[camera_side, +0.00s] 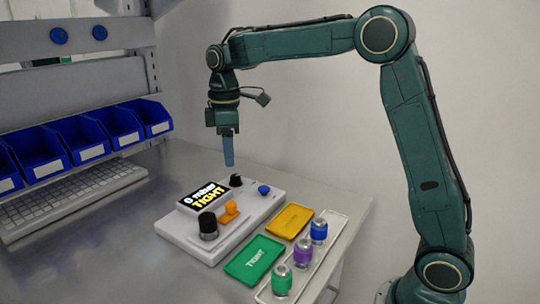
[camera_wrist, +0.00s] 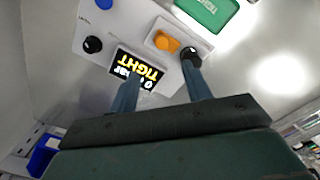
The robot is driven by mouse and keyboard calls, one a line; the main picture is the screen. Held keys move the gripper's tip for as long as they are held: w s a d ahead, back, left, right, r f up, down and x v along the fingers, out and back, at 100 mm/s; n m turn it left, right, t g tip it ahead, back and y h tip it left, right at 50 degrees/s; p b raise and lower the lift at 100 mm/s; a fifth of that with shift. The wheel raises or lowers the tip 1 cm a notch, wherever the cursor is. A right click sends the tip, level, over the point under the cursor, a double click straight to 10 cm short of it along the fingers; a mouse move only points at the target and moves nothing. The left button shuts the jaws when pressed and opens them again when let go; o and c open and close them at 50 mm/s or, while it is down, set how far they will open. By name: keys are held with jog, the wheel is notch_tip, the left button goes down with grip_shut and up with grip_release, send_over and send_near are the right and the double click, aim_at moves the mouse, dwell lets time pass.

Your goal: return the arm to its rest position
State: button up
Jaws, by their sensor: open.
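My gripper (camera_side: 228,150) hangs pointing down from the green arm, above the back of the test device in the side view. In the wrist view my gripper's two blue-grey fingers (camera_wrist: 161,95) stand apart with nothing between them. Below is the pale grey test device (camera_side: 222,222), which also shows in the wrist view (camera_wrist: 108,32). Its screen (camera_side: 205,193) reads "0 mbar TIGHT". It carries black knobs, an orange lever (camera_side: 229,212) and a blue button (camera_side: 264,190). The fingers are apart from the device in the side view.
A green plate marked TIGHT (camera_side: 254,260) and a yellow plate (camera_side: 290,221) lie right of the device. A clear tray (camera_side: 326,251) holds green, purple and blue-topped parts. Blue bins (camera_side: 83,138) and a keyboard (camera_side: 75,199) are at left. Free air surrounds my gripper.

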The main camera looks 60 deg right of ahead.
jog(key=s+r+m+t, duration=0.3)
jog(key=s+r+m, duration=0.15)
jog(key=s, duration=1.05)
jog(key=s+f+m+t, duration=0.1)
jog(key=s+f+m, duration=0.1)
jog(key=s, duration=0.5)
jog(key=s+f+m+t, duration=0.1)
jog(key=s+f+m, duration=0.1)
jog(key=s, duration=0.5)
jog(key=shift+a+t, duration=0.3)
jog(key=shift+a, duration=0.1)
